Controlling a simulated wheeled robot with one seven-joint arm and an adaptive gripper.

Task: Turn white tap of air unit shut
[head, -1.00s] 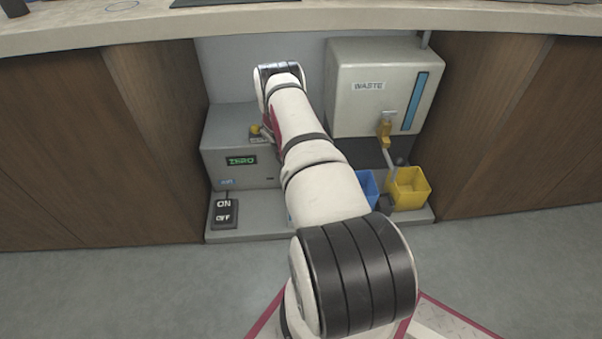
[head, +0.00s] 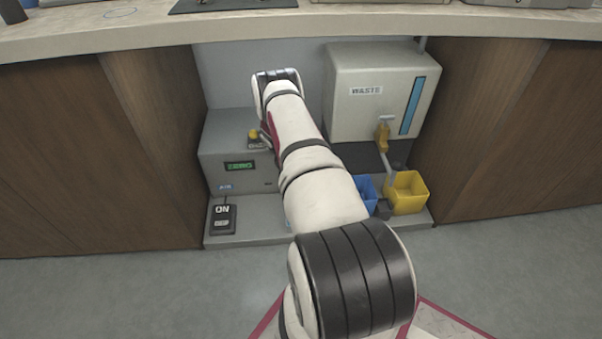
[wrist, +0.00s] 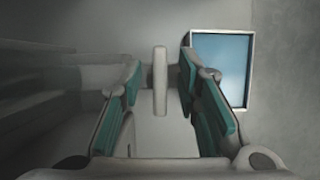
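The air unit (head: 222,170) is a grey box low in the recess, with a green "ZERO" display and a small "AIR" label. In the wrist view the white tap (wrist: 160,80) is a narrow upright bar. My gripper (wrist: 158,80) is open, with its teal-padded fingers on either side of this bar. A gap shows between the bar and each finger. In the head view my arm hides both the gripper and the tap.
A waste tank (head: 365,115) with a yellow tap (head: 383,138) hangs at right, above a yellow bin (head: 408,195) and a blue bin (head: 367,190). An ON/OFF switch (head: 223,220) lies at front left. Wooden cabinet walls flank the recess; the counter overhangs it.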

